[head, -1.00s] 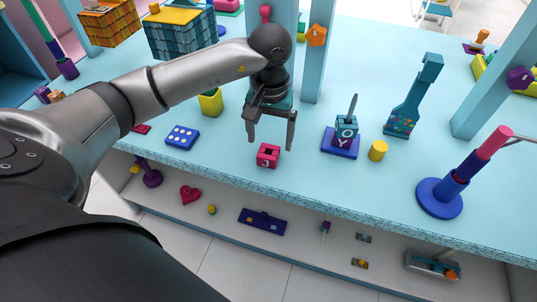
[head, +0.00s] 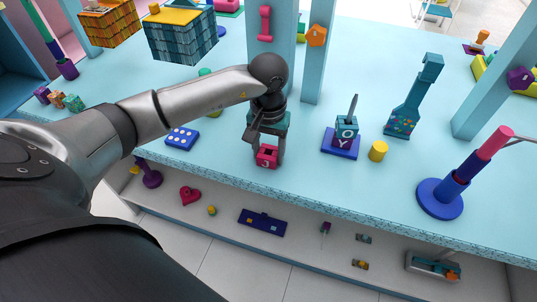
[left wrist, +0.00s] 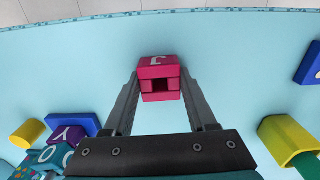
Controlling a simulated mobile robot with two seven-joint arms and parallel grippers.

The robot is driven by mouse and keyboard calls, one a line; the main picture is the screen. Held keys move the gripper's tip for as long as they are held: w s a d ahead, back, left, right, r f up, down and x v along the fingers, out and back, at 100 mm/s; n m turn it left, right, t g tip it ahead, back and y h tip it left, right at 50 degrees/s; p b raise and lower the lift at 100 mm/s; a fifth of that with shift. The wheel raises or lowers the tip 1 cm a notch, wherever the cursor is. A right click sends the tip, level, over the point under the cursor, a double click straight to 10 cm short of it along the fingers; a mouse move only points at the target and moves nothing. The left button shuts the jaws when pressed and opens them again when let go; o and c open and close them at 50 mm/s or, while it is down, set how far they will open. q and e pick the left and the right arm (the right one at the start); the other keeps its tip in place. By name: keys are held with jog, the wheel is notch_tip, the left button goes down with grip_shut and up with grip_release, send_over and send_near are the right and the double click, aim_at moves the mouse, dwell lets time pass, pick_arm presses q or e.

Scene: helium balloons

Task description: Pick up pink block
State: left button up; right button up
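The pink block (head: 267,158) is a small cube with a white mark on its side and a square opening. It sits on the light blue table near the front edge. My left gripper (head: 268,153) points down over it, with one finger on each side of the block. In the left wrist view the pink block (left wrist: 158,77) lies between the fingertips (left wrist: 160,82), which appear to press on its sides. My right gripper is not in view.
A lower shelf (head: 300,244) runs below the table's front edge.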

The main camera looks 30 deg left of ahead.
pick_arm(q)
jog(key=c, duration=0.8)
notch_tip(320, 180, up, 20)
jog(key=shift+r+p, duration=0.1)
jog(key=shift+p, duration=1.05)
